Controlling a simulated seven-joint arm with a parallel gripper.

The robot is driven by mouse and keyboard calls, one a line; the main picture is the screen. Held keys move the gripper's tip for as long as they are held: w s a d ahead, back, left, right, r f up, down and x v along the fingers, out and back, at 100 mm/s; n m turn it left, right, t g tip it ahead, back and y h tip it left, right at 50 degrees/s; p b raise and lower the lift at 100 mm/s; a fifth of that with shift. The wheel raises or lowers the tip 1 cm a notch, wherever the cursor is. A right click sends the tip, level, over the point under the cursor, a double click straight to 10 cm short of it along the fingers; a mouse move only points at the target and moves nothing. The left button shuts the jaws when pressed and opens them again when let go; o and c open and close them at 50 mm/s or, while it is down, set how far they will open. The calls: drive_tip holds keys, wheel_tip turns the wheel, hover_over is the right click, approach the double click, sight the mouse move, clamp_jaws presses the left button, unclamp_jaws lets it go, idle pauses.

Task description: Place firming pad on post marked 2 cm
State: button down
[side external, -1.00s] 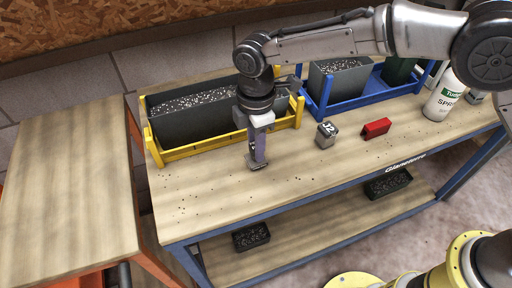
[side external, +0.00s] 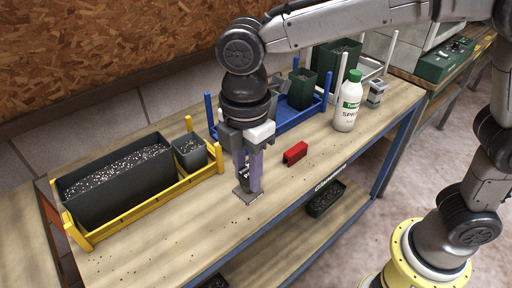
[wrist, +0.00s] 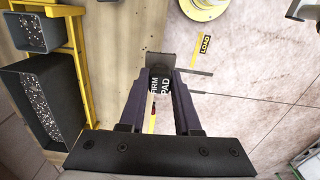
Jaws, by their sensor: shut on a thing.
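My gripper (side external: 247,176) is shut on the firming pad. In the wrist view the pad (wrist: 160,84) is a dark body lettered FIRM PAD between the fingers (wrist: 160,72), with a grey plate (wrist: 160,59) at its end. In the side view the plate (side external: 247,196) shows below the fingertips over the bench, left of the red block. I cannot tell whether it touches the wood. I cannot read a 2 cm mark on any post. White posts (side external: 391,52) and blue posts (side external: 327,82) stand on the racks behind.
A yellow rack (side external: 150,208) holds a long planter (side external: 115,185) and a small pot (side external: 190,152) at left. A red block (side external: 295,153), white spray bottle (side external: 348,102) and grey block (side external: 376,92) stand to the right. The bench's front left (side external: 170,250) has free room.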

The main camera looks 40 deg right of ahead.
drive_tip(key=shift+s+d+r, duration=0.1)
drive_tip(key=shift+s+d, duration=0.2)
drive_tip(key=w+d+r+m, duration=0.2)
drive_tip(key=w+d+m, duration=0.1)
drive_tip(key=d, duration=0.6)
drive_tip(key=w+d+r+m, duration=0.3)
drive_tip(key=d+m, duration=0.1)
drive_tip(key=d, duration=0.6)
drive_tip(key=w+d+r+m, duration=0.2)
drive_tip(key=w+d+m, duration=0.1)
drive_tip(key=d, duration=0.6)
drive_tip(key=s+d+r+m, duration=0.1)
drive_tip(key=s+d+m, duration=0.35)
drive_tip(key=d, duration=0.85)
drive_tip(key=s+d+r+m, duration=0.1)
drive_tip(key=s+d+m, duration=0.35)
drive_tip(key=d, duration=0.75)
approach(379, 83)
drive_tip(key=shift+s, duration=0.15)
drive_tip(key=shift+w+d+f, duration=0.1)
drive_tip(key=shift+w+f, duration=0.05)
drive_tip(key=shift+f, duration=0.85)
drive_tip(key=shift+w+d+f, duration=0.1)
drive_tip(key=shift+f, duration=0.85)
